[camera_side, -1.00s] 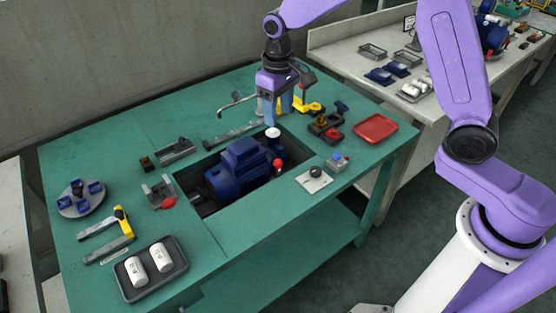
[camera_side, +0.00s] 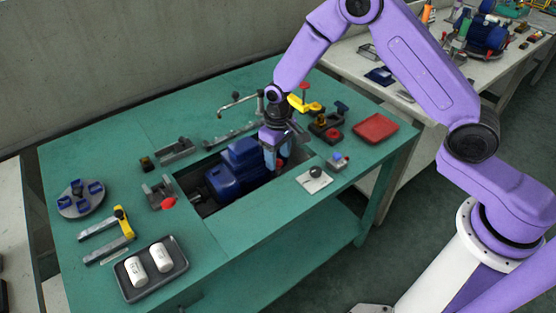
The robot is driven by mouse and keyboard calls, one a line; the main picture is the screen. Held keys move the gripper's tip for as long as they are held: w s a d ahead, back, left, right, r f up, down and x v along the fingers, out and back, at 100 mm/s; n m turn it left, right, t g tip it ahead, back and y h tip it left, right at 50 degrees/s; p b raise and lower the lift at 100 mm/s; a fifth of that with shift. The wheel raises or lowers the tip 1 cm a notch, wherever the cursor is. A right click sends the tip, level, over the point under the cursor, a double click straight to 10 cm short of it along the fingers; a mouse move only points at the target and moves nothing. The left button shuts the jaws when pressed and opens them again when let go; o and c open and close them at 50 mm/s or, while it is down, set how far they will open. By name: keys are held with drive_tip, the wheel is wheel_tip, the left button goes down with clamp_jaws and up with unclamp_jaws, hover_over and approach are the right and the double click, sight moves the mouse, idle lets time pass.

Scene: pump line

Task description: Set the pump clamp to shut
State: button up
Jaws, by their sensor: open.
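The blue pump (camera_side: 232,172) sits in the rectangular recess of the green table. My gripper (camera_side: 271,164) is open and points down at the pump's right end, by a small red part (camera_side: 281,162) that is mostly hidden behind the fingers. I cannot tell whether the fingers touch anything. A grey bracket (camera_side: 155,190) with a red knob (camera_side: 168,203) stands at the recess's left edge. Which of these parts is the pump clamp, and how it is set, I cannot tell for certain.
A yellow-handled part (camera_side: 304,105), a dark tray of fittings (camera_side: 326,126) and a red tray (camera_side: 375,129) lie behind and right of my gripper. A plate with a black knob (camera_side: 314,179) lies in front. A tray with white cylinders (camera_side: 151,272) is at front left.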

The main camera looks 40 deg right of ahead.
drive_tip(key=shift+f, duration=1.2)
drive_tip(key=shift+c, duration=0.3)
clamp_jaws()
drive_tip(key=shift+w, duration=1.85)
drive_tip(key=shift+o, duration=0.3)
unclamp_jaws()
wheel_tip(320, 180, up, 18)
drive_tip(key=shift+f, duration=0.25)
